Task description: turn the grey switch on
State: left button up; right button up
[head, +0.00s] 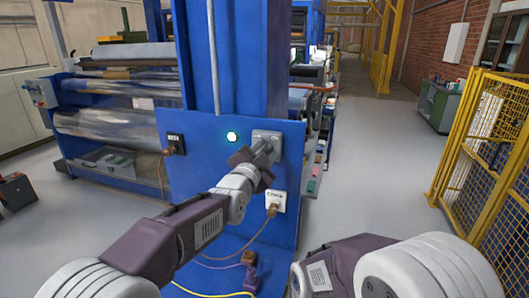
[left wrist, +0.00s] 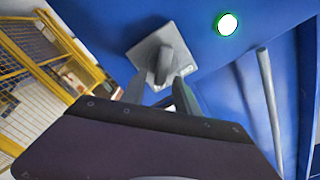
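The grey switch (head: 267,136) is a square grey plate with a knob, on the blue panel (head: 208,180). In the left wrist view the switch (left wrist: 162,57) shows its knob pointing down toward my gripper. My left gripper (head: 263,152) is right in front of the switch in the head view and hides part of it. In the left wrist view my left gripper (left wrist: 160,88) has its two fingers apart, one to each side of the knob's lower end. I cannot tell whether they touch it. My right arm shows at the bottom right, but its gripper is out of view.
A round white light with a green rim (head: 232,137) glows beside the switch. A black socket (head: 175,144) and a white socket (head: 275,202) with plugged brown cables sit on the panel. A grey pipe (head: 212,60) runs down to it. Yellow fencing (head: 485,130) stands right.

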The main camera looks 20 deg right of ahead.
pick_arm(q)
jog(key=b+v, duration=0.3)
jog(key=v, duration=0.6)
